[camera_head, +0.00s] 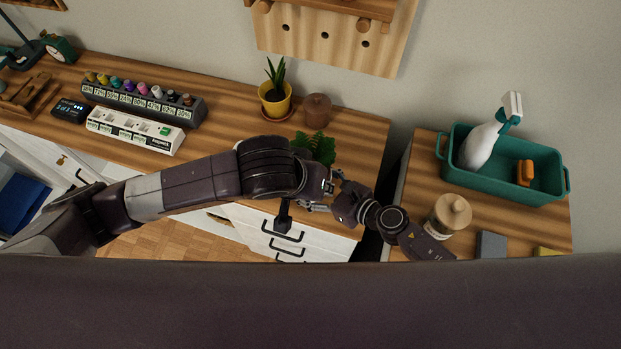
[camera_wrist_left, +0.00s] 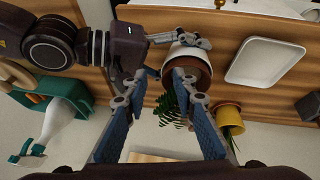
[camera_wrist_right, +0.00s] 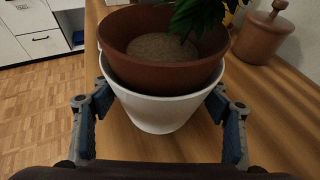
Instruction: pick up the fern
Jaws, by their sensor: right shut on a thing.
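The fern (camera_head: 318,147) has green fronds and stands near the right end of the left desk. Its pot is mostly hidden by my arms in the head view. In the right wrist view the fern's fronds (camera_wrist_right: 203,14) rise from a brown pot (camera_wrist_right: 125,52) set in a white outer pot (camera_wrist_right: 160,112). My right gripper (camera_wrist_right: 160,98) has one finger on each side of the white pot and is shut on it. My left gripper (camera_wrist_left: 156,90) is open, its fingers apart, facing the fern and pot. I cannot tell whether the pot is lifted.
A yellow-potted plant (camera_head: 274,103) and a brown lidded jar (camera_head: 317,111) stand behind the fern. Right of a gap, another desk holds a wooden-lidded jar (camera_head: 450,214) and a teal caddy (camera_head: 500,181) with a spray bottle (camera_head: 481,143). A white tray (camera_wrist_left: 265,62) shows in the left wrist view.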

